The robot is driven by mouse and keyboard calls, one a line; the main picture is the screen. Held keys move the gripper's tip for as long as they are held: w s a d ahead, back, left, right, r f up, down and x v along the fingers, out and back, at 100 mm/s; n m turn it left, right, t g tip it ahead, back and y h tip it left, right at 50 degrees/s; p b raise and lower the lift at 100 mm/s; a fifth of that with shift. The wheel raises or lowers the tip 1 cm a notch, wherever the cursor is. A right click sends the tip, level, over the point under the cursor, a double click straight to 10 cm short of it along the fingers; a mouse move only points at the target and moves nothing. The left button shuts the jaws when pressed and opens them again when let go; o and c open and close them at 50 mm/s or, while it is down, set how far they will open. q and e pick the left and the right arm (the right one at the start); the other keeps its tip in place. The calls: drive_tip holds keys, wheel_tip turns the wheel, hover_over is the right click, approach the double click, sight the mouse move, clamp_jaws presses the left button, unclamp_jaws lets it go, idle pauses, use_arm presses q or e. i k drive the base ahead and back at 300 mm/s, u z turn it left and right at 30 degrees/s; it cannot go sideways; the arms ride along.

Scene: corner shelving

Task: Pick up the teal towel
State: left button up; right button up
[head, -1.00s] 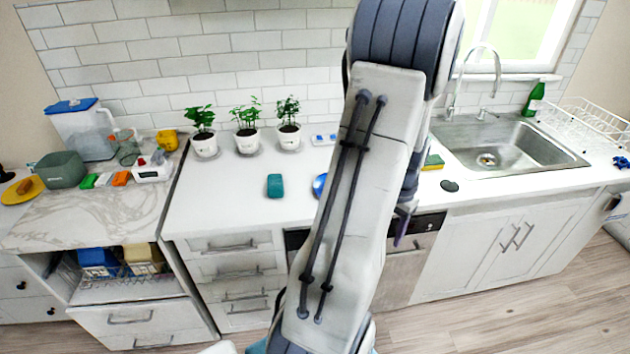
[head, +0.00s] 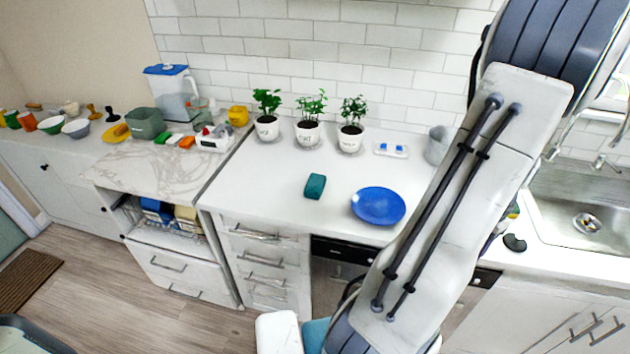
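A small teal folded item that looks like the towel (head: 315,187) lies on the white counter (head: 262,185), left of a blue plate (head: 378,205). It is fully visible and nothing touches it. One of my arms crosses the right half of the head view, but its gripper is hidden or out of the picture. No gripper of mine shows clearly.
Three potted plants (head: 308,133) stand along the back wall. A white-and-red device (head: 214,139), a pitcher (head: 172,95) and a green-grey box (head: 146,123) stand on the marble counter to the left. The sink (head: 586,212) is at right. The counter around the towel is clear.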

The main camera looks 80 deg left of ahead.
sight(315, 185)
drive_tip(key=u, duration=0.5)
drive_tip(key=i, duration=0.6)
drive_tip(key=u, duration=0.9)
drive_tip(key=i, duration=0.25)
drive_tip(key=u, duration=0.25)
